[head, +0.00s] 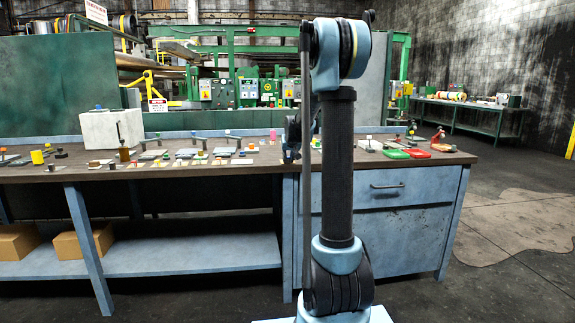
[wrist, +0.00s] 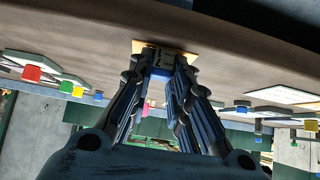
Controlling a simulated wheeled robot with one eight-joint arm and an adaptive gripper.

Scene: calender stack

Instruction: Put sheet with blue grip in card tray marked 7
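My gripper (wrist: 161,70) points at the workbench top, which is at the top of the wrist view. Its two fingers close on both sides of a small blue grip (wrist: 162,74). A greyish sheet or label with dark marks (wrist: 163,57) shows just beyond the grip, over a tan card-like piece (wrist: 140,46). I cannot tell whether the sheet is clear of it. In the head view my arm covers most of the gripper. Several flat trays and sheets with small coloured grips lie on the workbench (head: 225,181), but no number 7 is readable.
In the wrist view, red (wrist: 31,74), green (wrist: 66,87) and another blue grip (wrist: 242,109) stand to the sides.

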